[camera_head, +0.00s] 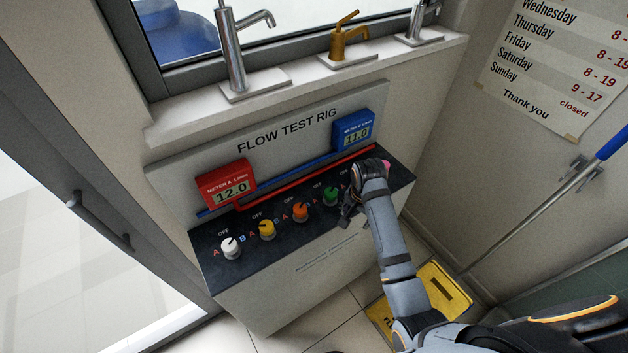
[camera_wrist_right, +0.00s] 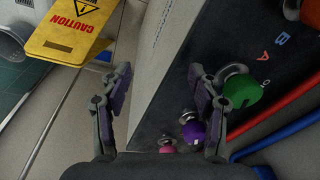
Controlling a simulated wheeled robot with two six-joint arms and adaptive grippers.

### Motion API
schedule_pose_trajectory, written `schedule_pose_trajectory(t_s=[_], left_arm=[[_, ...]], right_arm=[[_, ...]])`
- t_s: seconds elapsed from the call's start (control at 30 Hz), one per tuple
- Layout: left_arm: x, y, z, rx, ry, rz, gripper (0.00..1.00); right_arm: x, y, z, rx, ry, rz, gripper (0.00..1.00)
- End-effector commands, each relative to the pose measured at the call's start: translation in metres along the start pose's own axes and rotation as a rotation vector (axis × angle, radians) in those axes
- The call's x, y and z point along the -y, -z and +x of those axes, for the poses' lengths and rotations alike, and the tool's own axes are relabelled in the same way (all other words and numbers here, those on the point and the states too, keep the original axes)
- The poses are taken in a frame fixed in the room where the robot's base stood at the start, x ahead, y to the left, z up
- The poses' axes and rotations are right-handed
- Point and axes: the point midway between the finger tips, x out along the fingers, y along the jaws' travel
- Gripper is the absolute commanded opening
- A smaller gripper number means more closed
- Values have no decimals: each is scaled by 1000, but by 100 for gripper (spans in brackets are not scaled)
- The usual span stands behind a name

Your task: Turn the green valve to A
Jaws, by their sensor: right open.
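The green valve (camera_head: 330,196) is a round knob in the row on the dark sloping top of the flow test rig. In the right wrist view the green valve (camera_wrist_right: 240,90) shows large, right of my right finger. A dark mark on it seems to lie toward its OFF lettering; its exact angle is hard to read. A red letter A (camera_wrist_right: 263,55) is printed between it and the orange valve. My right gripper (camera_head: 347,213) is open and empty, close beside the green valve; its fingers (camera_wrist_right: 160,78) also show in the wrist view. I cannot tell if it touches. My left gripper is out of view.
White (camera_head: 231,248), yellow (camera_head: 267,230) and orange (camera_head: 301,212) valves stand left of the green one. Purple (camera_wrist_right: 193,131) and pink (camera_wrist_right: 167,148) valves stand beyond it. The red meter (camera_head: 227,184) reads 12.0; the blue meter (camera_head: 354,131) seems to read 11.0.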

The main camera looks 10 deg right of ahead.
Motion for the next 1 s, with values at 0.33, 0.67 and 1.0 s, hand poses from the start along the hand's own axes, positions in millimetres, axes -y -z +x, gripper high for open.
schedule_pose_trajectory(t_s=[0.33, 0.67, 1.0], left_arm=[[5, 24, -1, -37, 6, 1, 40], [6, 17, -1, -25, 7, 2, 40], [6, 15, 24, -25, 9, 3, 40]], right_arm=[[76, 28, -52, 68, -51, 374, 62], [120, 39, -104, 92, -114, 626, 62], [117, 36, -78, 91, -113, 625, 62]])
